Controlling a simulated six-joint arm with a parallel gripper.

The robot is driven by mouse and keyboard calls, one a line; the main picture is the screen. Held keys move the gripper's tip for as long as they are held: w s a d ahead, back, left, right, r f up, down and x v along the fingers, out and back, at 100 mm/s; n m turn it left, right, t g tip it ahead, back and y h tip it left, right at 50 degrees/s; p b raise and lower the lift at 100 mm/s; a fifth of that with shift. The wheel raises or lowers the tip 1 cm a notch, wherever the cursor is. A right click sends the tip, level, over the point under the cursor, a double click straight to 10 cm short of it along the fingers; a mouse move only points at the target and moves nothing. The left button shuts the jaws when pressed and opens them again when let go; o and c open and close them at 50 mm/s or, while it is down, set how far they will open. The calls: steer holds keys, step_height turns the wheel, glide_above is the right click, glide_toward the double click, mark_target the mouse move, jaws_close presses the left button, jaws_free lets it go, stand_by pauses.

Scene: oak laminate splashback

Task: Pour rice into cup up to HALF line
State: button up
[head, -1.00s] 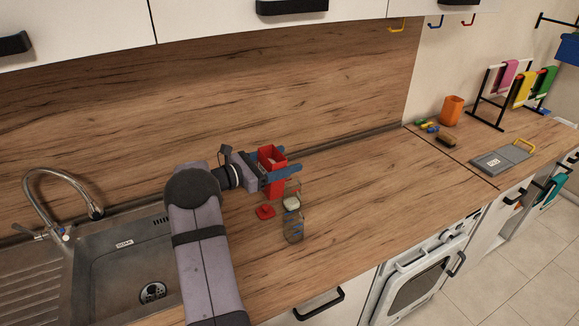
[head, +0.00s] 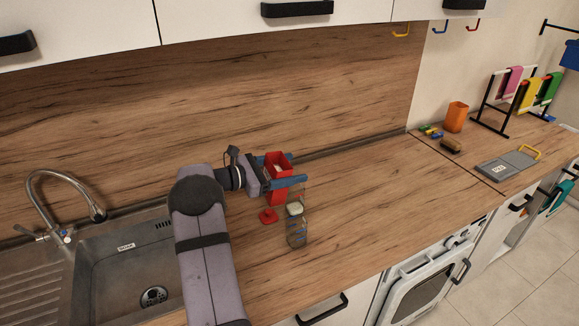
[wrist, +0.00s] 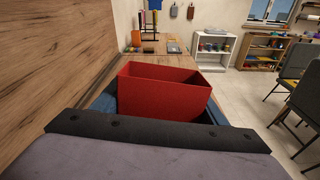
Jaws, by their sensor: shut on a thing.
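My gripper (head: 297,169) is shut on the red container (head: 277,172), with its blue fingers along the container's sides. The container is held roughly upright, its open top showing, with something pale inside. In the wrist view the red container (wrist: 160,95) fills the space ahead of the gripper, its inside mostly hidden by the near wall. The clear cup (head: 297,232) stands on the counter in front and slightly right of the container. It has blue and orange marks and something whitish in its upper part; the exact level is too small to read.
A red lid (head: 268,215) lies on the counter left of the cup. A sink (head: 125,265) is at the left. The counter right of the cup is clear.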

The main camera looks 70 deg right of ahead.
steer(key=w+a+f+n+t+h+b, duration=0.1)
steer(key=w+a+f+t, duration=0.1)
steer(key=w+a+f, duration=0.4)
steer(key=w+a+f+n+t+h, duration=0.15)
steer(key=w+a, duration=0.25)
steer(key=w, duration=0.4)
steer(key=w+a+f+n+t+h, duration=0.1)
steer(key=w+a+f+n+t, duration=0.15)
steer(key=w+a, duration=0.4)
steer(key=w+a+f+n+t+h, duration=0.1)
steer(key=w+a+f+n+t, duration=0.2)
steer(key=a, duration=0.7)
steer(key=s+a+f+n+t+y+p, duration=0.15)
steer(key=a+n+t, duration=0.35)
steer(key=a, duration=1)
steer(key=s+a+n+t+y, duration=0.15)
steer(key=a+t, duration=0.45)
steer(key=a, duration=0.9)
steer(key=shift+n+t+y, duration=0.45)
steer(key=shift+n+t, duration=0.3)
steer(key=shift+t, duration=0.05)
steer(key=f, duration=0.2)
steer(key=w+a+f+b, duration=0.1)
steer(key=a+f+b, duration=0.1)
steer(key=f, duration=0.1)
steer(key=shift+w+a+f, duration=0.25)
steer(key=shift+w+f, duration=0.1)
steer(key=shift+w, duration=0.05)
steer(key=shift+d, duration=0.2)
